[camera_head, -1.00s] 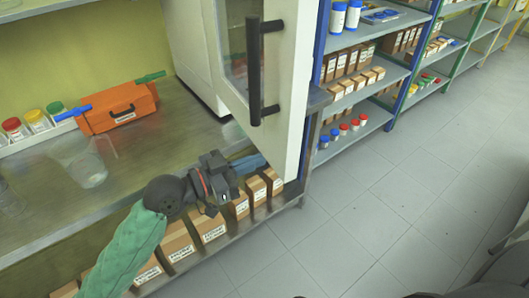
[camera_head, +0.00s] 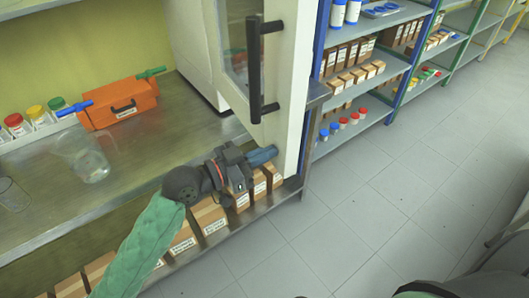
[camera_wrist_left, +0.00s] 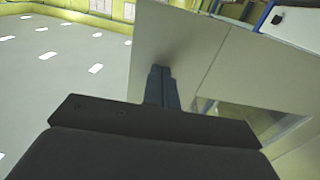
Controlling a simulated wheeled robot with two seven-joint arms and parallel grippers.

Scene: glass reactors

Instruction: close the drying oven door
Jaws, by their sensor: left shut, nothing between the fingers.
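The drying oven (camera_head: 192,45) is a white cabinet on the steel bench. Its white door (camera_head: 287,75), with a window and a black vertical handle (camera_head: 254,75), stands open, swung out past the bench front. My left gripper (camera_head: 266,155) is shut and empty at the door's lower part, below the handle. In the left wrist view the shut fingertips (camera_wrist_left: 160,82) are right at the pale door panel (camera_wrist_left: 200,55); whether they touch it I cannot tell. The oven's inside is hidden. My right gripper is not in view.
An orange case (camera_head: 120,108), a row of capped jars (camera_head: 38,116) and a glass beaker (camera_head: 92,165) stand on the bench. Labelled cartons (camera_head: 210,215) sit on the shelf below. A stocked rack (camera_head: 360,85) stands right of the door. The grey floor (camera_head: 400,200) in front is clear.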

